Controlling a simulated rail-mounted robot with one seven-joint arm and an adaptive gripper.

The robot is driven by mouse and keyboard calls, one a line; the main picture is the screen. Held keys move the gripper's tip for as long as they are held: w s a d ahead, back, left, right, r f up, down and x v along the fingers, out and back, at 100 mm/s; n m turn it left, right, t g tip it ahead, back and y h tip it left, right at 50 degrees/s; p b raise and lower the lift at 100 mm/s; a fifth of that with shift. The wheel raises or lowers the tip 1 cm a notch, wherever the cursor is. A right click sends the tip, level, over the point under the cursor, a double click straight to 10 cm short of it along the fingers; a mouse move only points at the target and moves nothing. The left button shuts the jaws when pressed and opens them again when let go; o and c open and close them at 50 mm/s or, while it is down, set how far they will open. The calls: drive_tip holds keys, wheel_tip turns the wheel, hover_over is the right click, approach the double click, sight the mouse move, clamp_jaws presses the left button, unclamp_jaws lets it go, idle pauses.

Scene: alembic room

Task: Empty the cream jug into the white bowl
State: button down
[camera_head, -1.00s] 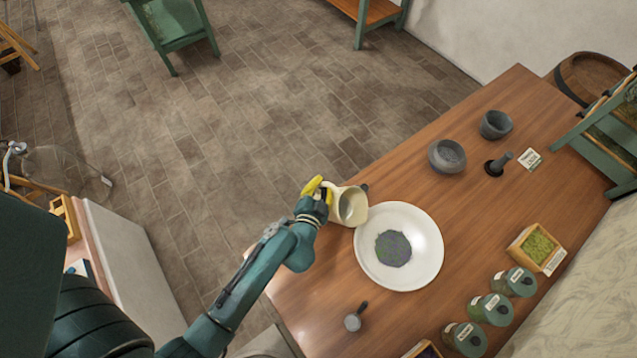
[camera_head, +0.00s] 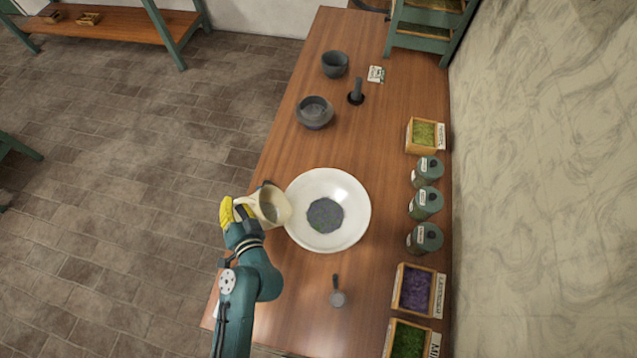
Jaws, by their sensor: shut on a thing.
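The cream jug (camera_head: 270,207) is held at the left rim of the white bowl (camera_head: 354,222), tilted with its mouth toward the bowl. My gripper (camera_head: 238,212), with yellow fingers, is shut on the jug from its left side. Some dark contents show inside the jug's mouth. The wide white bowl stands on the wooden table and holds a patch of grey-purple and green dried matter (camera_head: 325,216) at its middle. I cannot tell whether anything is falling from the jug.
On the wooden table (camera_head: 290,300) are two dark stone bowls (camera_head: 314,112) (camera_head: 335,64), a pestle (camera_head: 356,91) and a small scoop (camera_head: 337,292). Lidded jars (camera_head: 425,202) and herb boxes (camera_head: 413,290) line the right edge by the wall. Bare floor lies left.

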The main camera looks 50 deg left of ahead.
sight(243, 199)
drive_tip(key=shift+w+d+r+m+y+b, duration=0.25)
drive_tip(key=shift+w+d+r+b, duration=0.15)
drive_tip(key=shift+w+r+b, duration=0.25)
drive_tip(key=shift+w+d+r+m+y+b, duration=0.15)
drive_tip(key=shift+w+d+r+m+b, duration=0.15)
drive_tip(key=shift+w+r+b, duration=0.35)
idle(2.5)
drive_tip(key=shift+m+g+y, duration=0.3)
drive_tip(key=shift+m+y, duration=0.1)
drive_tip(key=shift+m, duration=0.45)
drive_tip(key=shift+w+d+r, duration=0.25)
drive_tip(key=shift+w+d, duration=0.1)
drive_tip(key=shift+w, duration=0.3)
drive_tip(key=shift+w+d+r, duration=0.25)
drive_tip(key=shift+w+d, duration=0.1)
drive_tip(key=shift+w, duration=0.3)
drive_tip(key=shift+w+d+r, duration=0.25)
drive_tip(key=shift+w+d, duration=0.1)
drive_tip(key=shift+w, duration=0.3)
idle(0.6)
drive_tip(key=shift+w, duration=0.1)
